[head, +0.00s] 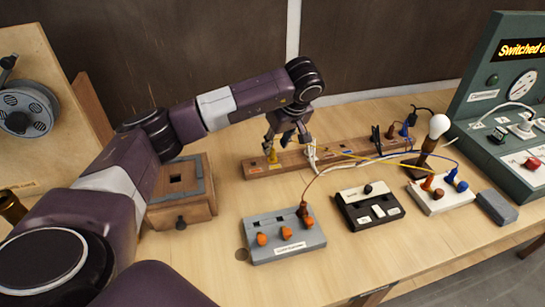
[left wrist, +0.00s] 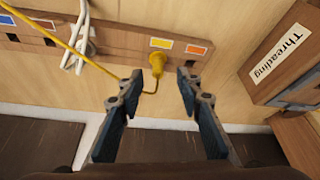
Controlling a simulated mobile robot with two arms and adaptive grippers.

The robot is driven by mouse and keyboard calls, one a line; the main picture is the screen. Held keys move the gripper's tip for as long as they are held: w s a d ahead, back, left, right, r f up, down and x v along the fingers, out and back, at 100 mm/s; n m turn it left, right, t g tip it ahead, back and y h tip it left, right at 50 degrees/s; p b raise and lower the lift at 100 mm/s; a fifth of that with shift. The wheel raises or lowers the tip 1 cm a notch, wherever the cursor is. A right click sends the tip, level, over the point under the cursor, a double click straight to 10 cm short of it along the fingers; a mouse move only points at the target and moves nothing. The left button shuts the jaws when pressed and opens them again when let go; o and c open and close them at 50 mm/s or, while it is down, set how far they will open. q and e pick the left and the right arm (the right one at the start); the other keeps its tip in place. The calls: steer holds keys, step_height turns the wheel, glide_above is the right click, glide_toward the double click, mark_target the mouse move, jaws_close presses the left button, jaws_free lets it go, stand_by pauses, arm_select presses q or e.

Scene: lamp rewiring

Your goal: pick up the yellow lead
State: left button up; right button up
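The yellow lead's yellow plug (left wrist: 157,62) stands in the wooden rack (left wrist: 115,43), by a yellow label. Its thin cord bends beside the plug and runs off to the upper left in the left wrist view. In the head view the yellow plug (head: 272,156) is at the rack's left part, and a yellow cord (head: 350,156) runs right. My left gripper (head: 280,143) is just above the plug. In the left wrist view its two fingers (left wrist: 160,78) are apart, with the plug between or just beyond the tips; contact cannot be told. My right gripper is not in view.
A white lead (head: 312,155) hangs on the rack beside the plug. A wooden box (head: 182,210) stands left, a grey control box (head: 285,250) and black box (head: 380,223) in front. The bulb (head: 439,126) and green panel (head: 480,90) are right.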

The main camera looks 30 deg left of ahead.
mark_target(273, 149)
arm_select(q)
steer(key=x, duration=0.1)
steer(key=p+x, duration=0.1)
steer(key=x, duration=0.1)
steer(key=p+x, duration=0.1)
steer(key=shift+w+a+f, duration=0.1)
steer(key=shift+w+a, duration=0.3)
steer(key=shift+w+a+f, duration=0.1)
steer(key=shift+f, duration=0.25)
steer(key=shift+c, duration=0.3)
jaws_close()
steer(key=shift+r, duration=0.1)
